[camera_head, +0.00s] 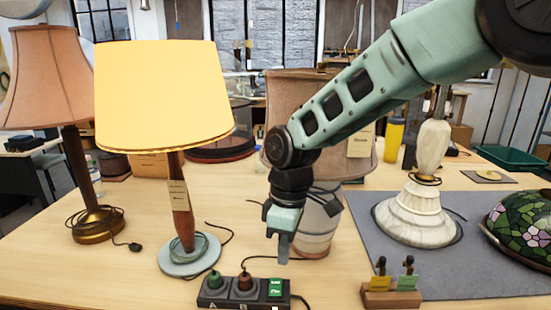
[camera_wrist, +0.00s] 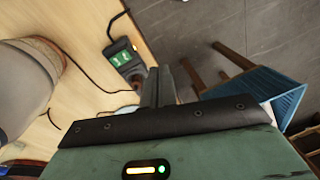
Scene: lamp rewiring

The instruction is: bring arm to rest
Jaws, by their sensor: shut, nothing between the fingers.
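My gripper (camera_head: 284,247) hangs at the end of my green arm, fingers pointing down and shut, with nothing between them. In the head view it shows just behind the right part of a black power strip (camera_head: 230,301) and in front of a grey-white lamp base (camera_head: 316,230). Whether it touches the strip cannot be told. In the wrist view the shut fingers (camera_wrist: 158,84) show beside the strip (camera_wrist: 124,56). The strip holds a green plug (camera_head: 214,280) and a brown plug (camera_head: 245,282), and has a green switch (camera_head: 275,287). The lamp with a bright yellow shade (camera_head: 165,95) appears lit.
A lamp with a pink shade (camera_head: 48,80) stands at left. A white marble lamp base (camera_head: 420,210) and a stained-glass shade (camera_head: 522,225) are on a grey mat (camera_head: 455,275). A small wooden holder (camera_head: 390,297) stands at front. A blue-topped stool (camera_wrist: 255,88) is beyond the table edge.

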